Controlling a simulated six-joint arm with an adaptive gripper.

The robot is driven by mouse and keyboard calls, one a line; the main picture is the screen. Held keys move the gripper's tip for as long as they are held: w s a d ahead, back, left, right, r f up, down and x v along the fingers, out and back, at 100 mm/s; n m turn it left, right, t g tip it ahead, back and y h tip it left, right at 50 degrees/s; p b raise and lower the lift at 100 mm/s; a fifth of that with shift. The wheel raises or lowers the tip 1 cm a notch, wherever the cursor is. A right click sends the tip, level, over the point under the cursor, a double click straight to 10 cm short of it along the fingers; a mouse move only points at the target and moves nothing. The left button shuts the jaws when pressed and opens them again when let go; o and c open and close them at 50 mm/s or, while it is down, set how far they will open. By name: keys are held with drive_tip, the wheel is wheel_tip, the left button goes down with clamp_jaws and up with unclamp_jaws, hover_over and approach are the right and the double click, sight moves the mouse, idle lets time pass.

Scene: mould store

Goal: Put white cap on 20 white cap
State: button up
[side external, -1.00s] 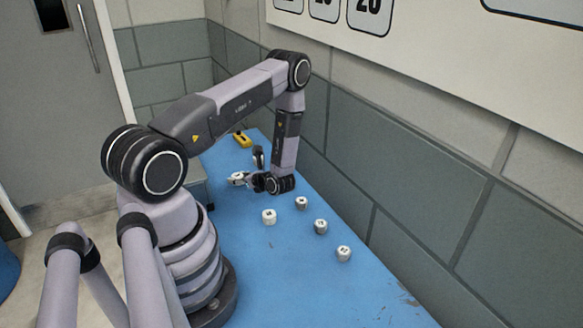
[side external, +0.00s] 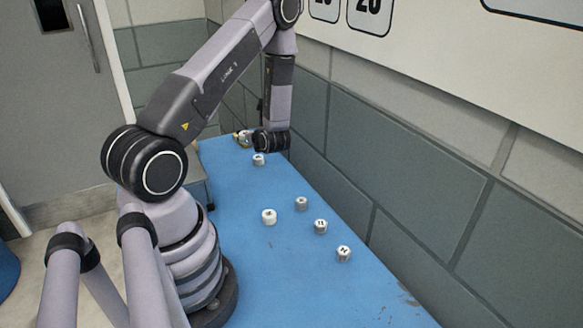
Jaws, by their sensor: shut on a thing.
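My gripper (side external: 243,139) is above the far end of the blue table, pointing left. It is shut on a small white cap (side external: 241,138), which is partly hidden by the fingers. A white cap with a dark mark (side external: 269,216) stands on the table nearer to my base. Other small white caps with grey sides and dark marks stand at the far end (side external: 259,159), in the middle (side external: 301,203), and to the right (side external: 320,227) and (side external: 344,254). The marks are too small to read surely, so I cannot tell which cap is the 20.
The blue table (side external: 285,285) is clear around the caps and along its front. A grey-green block wall (side external: 420,200) runs close along its right side. A white board (side external: 440,50) with numbers, one reading 20, hangs above. A grey door (side external: 50,120) is at the left.

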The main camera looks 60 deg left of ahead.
drive_tip(key=w+a+f, duration=0.2)
drive_tip(key=w+a, duration=0.1)
drive_tip(key=a, duration=0.1)
hover_over(259, 157)
drive_tip(key=f, duration=0.5)
drive_tip(key=shift+s+d+f, duration=0.2)
drive_tip(key=shift+s+f, duration=0.05)
drive_tip(key=shift+f, duration=0.15)
drive_tip(key=shift+w+a+f, duration=0.15)
drive_tip(key=shift+f, duration=1.65)
drive_tip(key=shift+f, duration=0.15)
drive_tip(key=o, duration=0.8)
